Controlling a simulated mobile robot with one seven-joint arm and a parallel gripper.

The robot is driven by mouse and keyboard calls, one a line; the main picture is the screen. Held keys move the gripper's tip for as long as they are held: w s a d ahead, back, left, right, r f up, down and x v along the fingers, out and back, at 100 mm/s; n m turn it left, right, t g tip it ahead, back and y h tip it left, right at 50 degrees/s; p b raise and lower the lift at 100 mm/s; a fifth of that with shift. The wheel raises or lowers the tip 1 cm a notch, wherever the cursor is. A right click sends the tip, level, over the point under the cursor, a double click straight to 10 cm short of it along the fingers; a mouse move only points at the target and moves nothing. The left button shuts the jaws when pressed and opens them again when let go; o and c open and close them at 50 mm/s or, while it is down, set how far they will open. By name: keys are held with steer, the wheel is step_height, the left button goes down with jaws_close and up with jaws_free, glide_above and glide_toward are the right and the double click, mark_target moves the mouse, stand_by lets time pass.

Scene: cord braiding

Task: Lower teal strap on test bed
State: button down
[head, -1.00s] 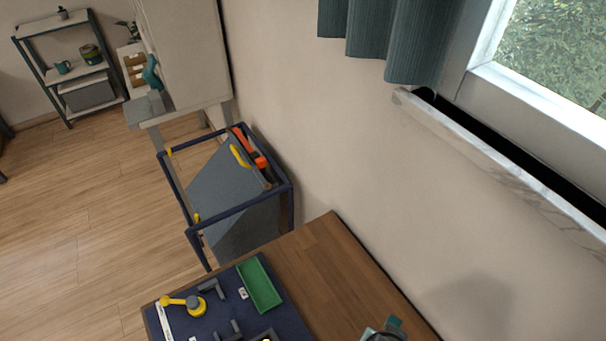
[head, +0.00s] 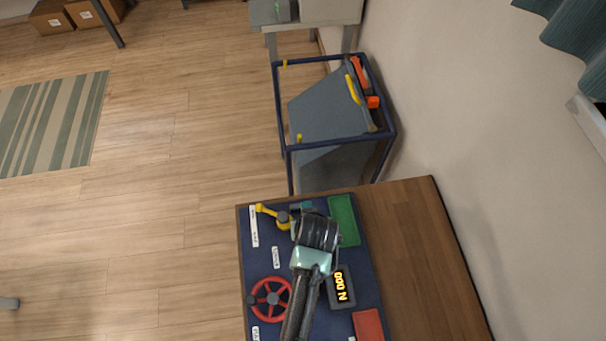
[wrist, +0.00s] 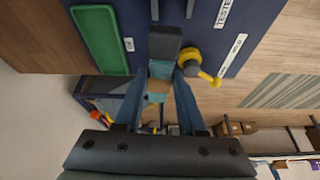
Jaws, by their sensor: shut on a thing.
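The teal strap (wrist: 160,70) shows as a short piece between my fingertips in the wrist view. My gripper (wrist: 163,73) is shut on it. Its upper end is close to a dark grey block (wrist: 165,42) on the test bed; I cannot tell whether they touch. The test bed (head: 262,262) is a dark blue board with a yellow lever (head: 272,213), a red handwheel (head: 270,299) and a display (head: 342,287) reading 000 N. In the head view my arm hides the fingertips, and only a bit of teal shows beside the wrist.
A green tray (head: 343,221) and a red tray (head: 368,325) sit along the board's right side. Bare wooden tabletop (head: 415,260) lies to the right. A blue-framed rack (head: 335,110) with a grey panel stands beyond the table.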

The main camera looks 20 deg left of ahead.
steer(key=shift+a+f+n, duration=0.2)
steer(key=shift+a+n, duration=0.1)
steer(key=shift+a, duration=0.3)
steer(key=shift+s+a+f, duration=0.1)
steer(key=shift+a+f, duration=0.05)
steer(key=shift+f, duration=0.1)
step_height(320, 180, down, 5)
steer(key=b, duration=0.5)
steer(key=shift+r+p, duration=0.1)
steer(key=shift+p, duration=0.25)
steer(key=shift+f+b, duration=0.45)
steer(key=shift+f, duration=0.2)
steer(key=shift+f, duration=0.25)
